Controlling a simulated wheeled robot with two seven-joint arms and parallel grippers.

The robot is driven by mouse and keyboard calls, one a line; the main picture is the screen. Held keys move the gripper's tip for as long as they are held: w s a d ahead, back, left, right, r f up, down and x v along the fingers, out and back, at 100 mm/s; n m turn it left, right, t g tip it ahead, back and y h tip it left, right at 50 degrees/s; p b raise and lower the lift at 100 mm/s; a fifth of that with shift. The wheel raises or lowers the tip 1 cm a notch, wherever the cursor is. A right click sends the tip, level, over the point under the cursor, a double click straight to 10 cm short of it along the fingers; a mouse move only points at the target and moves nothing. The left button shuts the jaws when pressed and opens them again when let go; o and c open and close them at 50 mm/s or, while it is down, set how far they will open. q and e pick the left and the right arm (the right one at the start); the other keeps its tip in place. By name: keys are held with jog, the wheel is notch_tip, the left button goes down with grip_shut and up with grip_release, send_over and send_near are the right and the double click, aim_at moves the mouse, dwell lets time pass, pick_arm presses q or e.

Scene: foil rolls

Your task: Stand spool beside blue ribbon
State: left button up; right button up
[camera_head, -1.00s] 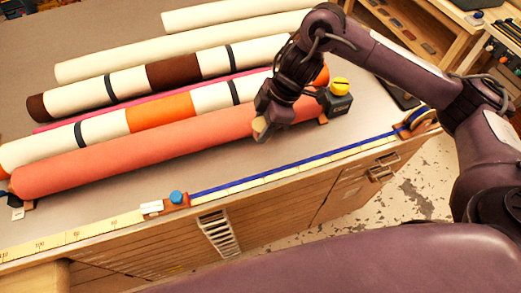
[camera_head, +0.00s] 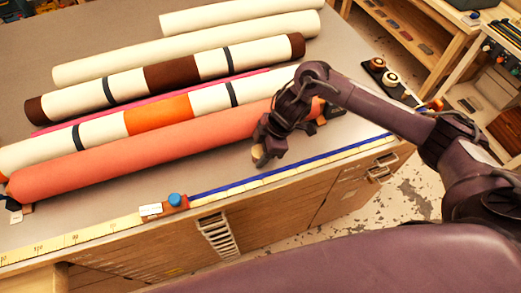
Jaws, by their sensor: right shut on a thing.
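The blue ribbon (camera_head: 292,165) lies as a long straight strip along the front edge of the table, beside the yellow ruler. My right gripper (camera_head: 262,155) is just behind the ribbon, in front of the salmon roll. It is shut on a small pale tan thing (camera_head: 258,154), which looks like the spool. Most of that thing is hidden by the fingers, and I cannot tell whether it touches the table. My left gripper is not in view.
The salmon roll (camera_head: 130,158) and several striped and cream rolls lie across the table (camera_head: 60,45). A blue-knobbed block (camera_head: 176,200) sits on the ruler (camera_head: 85,235) at the ribbon's left end. Small round reels (camera_head: 390,78) stand at the right. Bare table lies between salmon roll and ribbon.

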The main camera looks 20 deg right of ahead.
jog(key=o, duration=0.7)
jog(key=shift+f, duration=0.1)
jog(key=v, duration=1.2)
